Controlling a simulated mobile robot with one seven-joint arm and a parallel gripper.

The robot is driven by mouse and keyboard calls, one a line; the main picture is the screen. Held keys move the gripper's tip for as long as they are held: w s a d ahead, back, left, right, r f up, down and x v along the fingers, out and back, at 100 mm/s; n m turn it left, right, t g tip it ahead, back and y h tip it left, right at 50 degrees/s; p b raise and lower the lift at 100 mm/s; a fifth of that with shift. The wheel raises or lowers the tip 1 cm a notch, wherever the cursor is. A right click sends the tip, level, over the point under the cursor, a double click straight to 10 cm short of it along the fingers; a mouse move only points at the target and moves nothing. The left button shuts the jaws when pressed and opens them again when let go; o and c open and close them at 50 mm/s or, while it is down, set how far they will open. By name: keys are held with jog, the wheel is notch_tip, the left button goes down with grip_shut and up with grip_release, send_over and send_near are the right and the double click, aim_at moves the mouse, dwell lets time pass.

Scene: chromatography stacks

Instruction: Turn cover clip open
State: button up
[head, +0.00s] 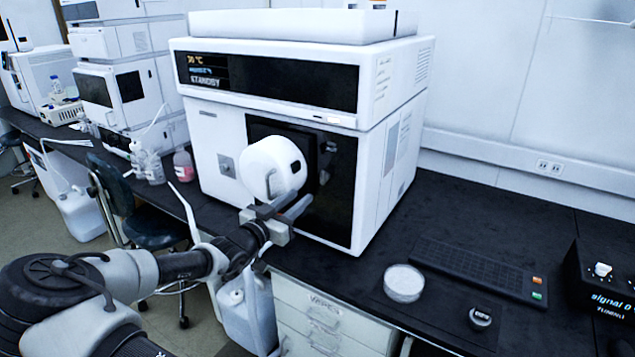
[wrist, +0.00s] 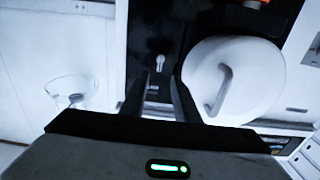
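The white round cover (head: 268,163) stands out from the dark front recess of the instrument (head: 232,118). In the wrist view the cover (wrist: 245,65) fills the right side and has a curved grey handle-like piece on its face. A small pale clip-like piece (wrist: 160,62) sits on the dark panel to the left of the cover. My gripper (wrist: 161,82) is open, with its two dark fingers apart and the small piece showing just beyond the gap between the tips. I cannot tell contact. In the head view my gripper (head: 285,203) is just below the cover and hides part of the panel.
The black bench carries a round white dish (head: 404,283), a keyboard (head: 478,271), a small dark cap-like item (head: 480,318) and a black control box (head: 602,280). Bottles (head: 183,165) and other stacks (head: 118,75) stand left. Drawers (head: 325,318) lie below.

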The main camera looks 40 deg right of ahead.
aim_at(322, 180)
jog(key=x, duration=1.2)
jog(key=shift+c, duration=0.3)
grip_shut()
